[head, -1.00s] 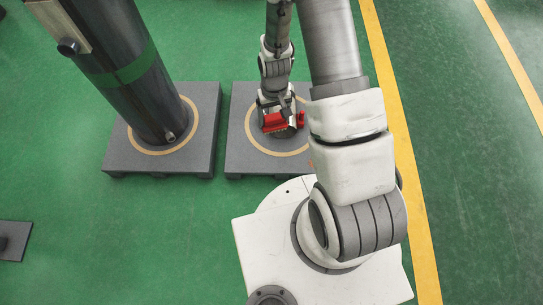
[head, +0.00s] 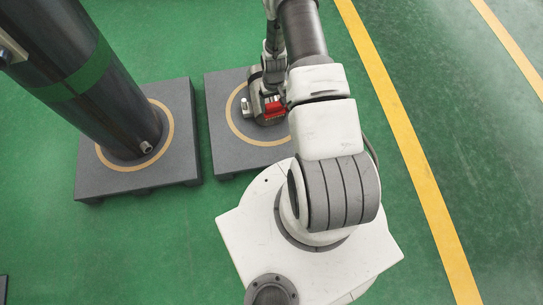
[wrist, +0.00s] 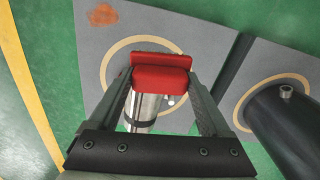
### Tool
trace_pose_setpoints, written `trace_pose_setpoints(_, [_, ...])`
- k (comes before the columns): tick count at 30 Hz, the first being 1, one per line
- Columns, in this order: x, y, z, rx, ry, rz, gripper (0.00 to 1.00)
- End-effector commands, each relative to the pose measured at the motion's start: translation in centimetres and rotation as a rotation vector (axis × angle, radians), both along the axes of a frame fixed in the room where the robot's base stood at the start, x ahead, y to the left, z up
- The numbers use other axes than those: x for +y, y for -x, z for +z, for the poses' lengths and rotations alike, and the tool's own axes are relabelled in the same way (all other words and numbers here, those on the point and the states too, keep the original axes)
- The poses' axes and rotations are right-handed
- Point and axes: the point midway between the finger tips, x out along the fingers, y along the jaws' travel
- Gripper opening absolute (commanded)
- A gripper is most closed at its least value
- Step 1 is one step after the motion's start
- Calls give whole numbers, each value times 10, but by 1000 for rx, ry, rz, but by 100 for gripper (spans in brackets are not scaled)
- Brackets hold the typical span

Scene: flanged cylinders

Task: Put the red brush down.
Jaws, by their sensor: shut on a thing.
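The red brush (wrist: 160,72) lies crosswise between the two fingertips of my gripper (wrist: 161,84) in the wrist view. My gripper is shut on it. In the head view the red brush (head: 275,108) shows at the end of my arm, over the ringed pallet; my gripper (head: 268,113) is partly hidden by my arm there. A silver cylindrical part (wrist: 142,108) with a dark band shows between the fingers behind the brush; I cannot tell what it belongs to. I cannot tell whether the brush touches anything below.
The brush is over a grey pallet (head: 225,152) with a tan ring. A second grey pallet (head: 92,186) on the left bears a large dark cylinder (head: 92,98) with a green band. Green floor is clear in front; a yellow line (head: 400,140) runs at right.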

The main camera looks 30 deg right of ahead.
Motion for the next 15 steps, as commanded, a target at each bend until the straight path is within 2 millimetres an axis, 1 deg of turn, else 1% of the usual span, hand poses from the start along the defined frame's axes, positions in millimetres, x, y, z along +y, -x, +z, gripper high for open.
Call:
trace_pose_setpoints(1, [-15, 3, -42, 4, -2, -21, 30])
trace_pose_setpoints(2, [-23, 4, -57, 3, -1, -30, 30])
trace_pose_setpoints(3, [-33, 6, -77, 3, -1, -41, 30])
trace_pose_setpoints(5, [-48, 10, -107, 3, -1, -58, 30])
trace_pose_setpoints(6, [-57, 13, -125, 3, -1, -69, 30])
trace_pose_setpoints(9, [-76, 21, -164, 2, -1, -93, 30])
trace_pose_setpoints(10, [-81, 22, -174, 1, -1, -99, 30])
trace_pose_setpoints(12, [-90, 27, -193, 0, -1, -110, 30])
trace_pose_setpoints(15, [-99, 32, -209, 0, -1, -120, 30])
